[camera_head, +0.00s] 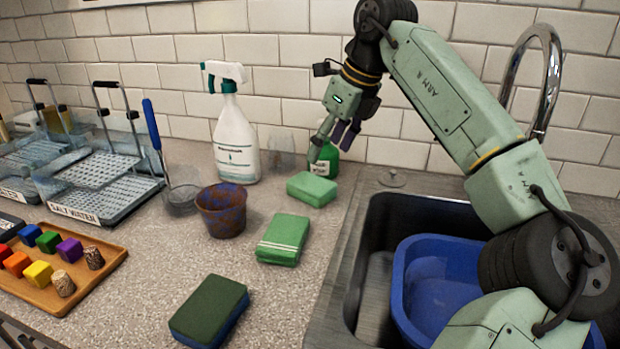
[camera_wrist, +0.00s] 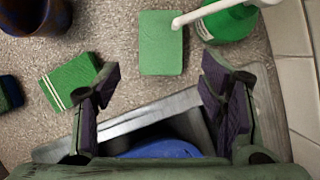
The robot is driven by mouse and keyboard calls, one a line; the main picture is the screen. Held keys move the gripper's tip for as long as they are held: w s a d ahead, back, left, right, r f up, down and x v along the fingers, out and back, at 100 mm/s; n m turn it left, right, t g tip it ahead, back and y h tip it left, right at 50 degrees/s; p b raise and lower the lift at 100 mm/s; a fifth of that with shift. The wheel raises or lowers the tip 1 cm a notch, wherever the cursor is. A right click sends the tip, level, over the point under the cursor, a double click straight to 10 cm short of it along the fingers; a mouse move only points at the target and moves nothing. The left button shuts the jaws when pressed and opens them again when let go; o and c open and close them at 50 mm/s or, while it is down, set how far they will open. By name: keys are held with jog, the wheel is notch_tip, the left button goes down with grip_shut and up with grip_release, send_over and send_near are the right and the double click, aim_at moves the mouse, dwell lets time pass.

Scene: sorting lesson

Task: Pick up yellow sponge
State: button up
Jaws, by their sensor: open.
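No yellow sponge shows in either view. A plain green sponge (camera_head: 312,189) lies on the counter near the sink's back left corner; it also shows at the top middle of the wrist view (camera_wrist: 161,43). A green cloth or sponge with white stripes (camera_head: 283,240) lies nearer, and it shows at left in the wrist view (camera_wrist: 70,80). A dark green and blue sponge (camera_head: 209,311) lies at the front of the counter. My gripper (camera_head: 327,145) is open and empty above the counter by the sink. In the wrist view its fingers (camera_wrist: 163,85) are spread, with the plain green sponge beyond them.
A white spray bottle (camera_head: 235,135), a green bottle (camera_head: 325,160) and a brown-blue pot (camera_head: 221,210) stand near the sponges. A blue basin (camera_head: 398,290) sits in the sink. A wooden tray of coloured blocks (camera_head: 106,262) and wire racks (camera_head: 100,168) are at left.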

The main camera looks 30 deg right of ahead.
send_over(313, 183)
jog(key=s, duration=0.2)
jog(key=f, duration=0.4)
jog(key=shift+d+f+p, duration=0.3)
jog(key=shift+f, duration=0.1)
jog(key=p+x, duration=0.1)
jog(key=x, duration=0.3)
jog(key=shift+w+f+p, duration=0.2)
jog(key=shift+f+p, duration=0.1)
jog(key=shift+p, duration=0.05)
jog(key=shift+f, duration=0.3)
jog(key=shift+f, duration=0.25)
jog(key=shift+c, duration=0.3)
jog(key=c, duration=0.5)
jog(key=shift+r, duration=0.1)
